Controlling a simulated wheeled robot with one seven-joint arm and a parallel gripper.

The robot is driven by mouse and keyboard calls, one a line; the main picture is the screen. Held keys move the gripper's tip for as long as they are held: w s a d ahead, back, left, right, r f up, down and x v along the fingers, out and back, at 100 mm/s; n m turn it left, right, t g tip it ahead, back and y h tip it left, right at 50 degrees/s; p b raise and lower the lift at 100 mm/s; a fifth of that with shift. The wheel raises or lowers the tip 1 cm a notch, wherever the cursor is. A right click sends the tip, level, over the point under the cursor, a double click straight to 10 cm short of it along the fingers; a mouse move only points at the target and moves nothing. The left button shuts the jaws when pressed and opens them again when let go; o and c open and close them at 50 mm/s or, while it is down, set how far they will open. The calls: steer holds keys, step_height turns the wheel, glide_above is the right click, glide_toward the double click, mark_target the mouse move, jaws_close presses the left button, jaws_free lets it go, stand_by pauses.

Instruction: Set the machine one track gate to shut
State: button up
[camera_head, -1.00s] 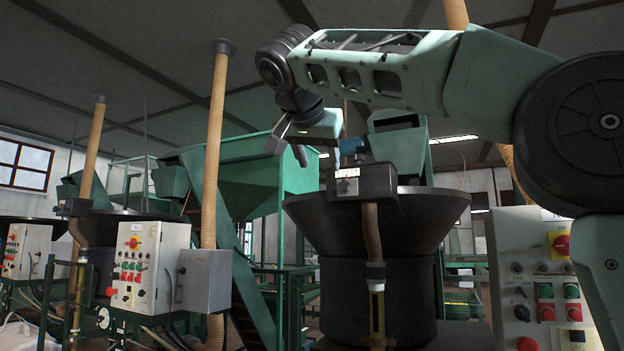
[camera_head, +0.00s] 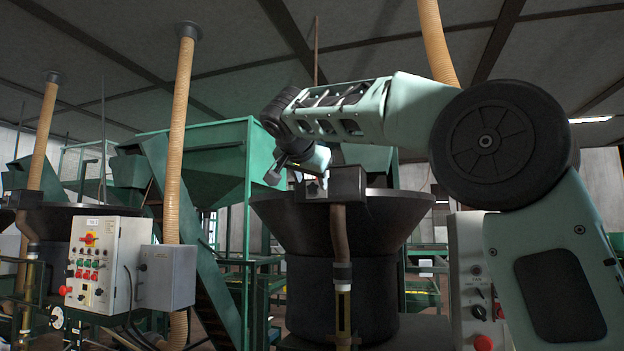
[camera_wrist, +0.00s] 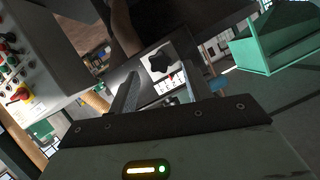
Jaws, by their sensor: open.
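A dark box (camera_head: 349,184) with a small light dial plate sits at the rim of the large black bowl (camera_head: 385,212). In the wrist view a black star-shaped knob (camera_wrist: 160,62) stands on a pale plate with small coloured labels (camera_wrist: 172,84). I take this for the track gate's control; its setting is not readable. My gripper (camera_head: 286,178) is at the box's left front in the head view. In the wrist view my gripper (camera_wrist: 158,68) is open, with the knob showing between its fingers. The fingers look apart from the knob.
A brown hose (camera_head: 340,235) runs down below the box. A control panel (camera_head: 100,262) and a grey box (camera_head: 167,276) stand at left, beside a tan pipe (camera_head: 178,130). A green hopper (camera_head: 215,160) is behind. Another panel (camera_head: 468,270) is partly hidden by my arm.

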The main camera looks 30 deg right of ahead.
mark_target(313, 187)
steer(key=shift+p+x, duration=0.45)
steer(key=shift+x, duration=1.25)
jaws_close()
steer(key=shift+w+a, duration=0.8)
steer(key=shift+w, duration=0.3)
jaws_free()
steer(key=shift+w+a, duration=0.1)
steer(key=shift+a, duration=0.05)
